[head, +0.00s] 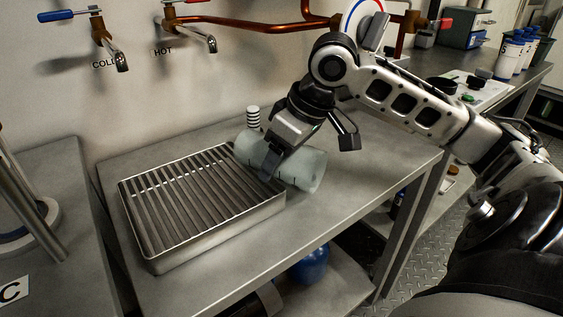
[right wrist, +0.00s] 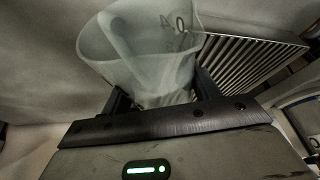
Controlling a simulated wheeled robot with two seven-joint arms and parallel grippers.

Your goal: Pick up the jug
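The jug (head: 302,169) is a frosted, translucent vessel with dark markings. In the head view it lies tipped on its side at the right end of the slatted drip tray (head: 150,258), its wide end to the right. My right gripper (head: 268,168) reaches down over its middle and hides part of it. In the right wrist view the jug (right wrist: 150,55) fills the gap between the two fingers of the right gripper (right wrist: 163,95), which appear to press on its sides. Whether the jug touches the counter is hard to tell. My left gripper is not in view.
Cold and hot taps (head: 112,50) and copper pipes stick out from the wall above the steel counter (head: 345,195). A black-and-white striped object (head: 253,118) stands behind the jug. The counter is bare to the right and in front. Blue-capped bottles (head: 508,57) stand far right.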

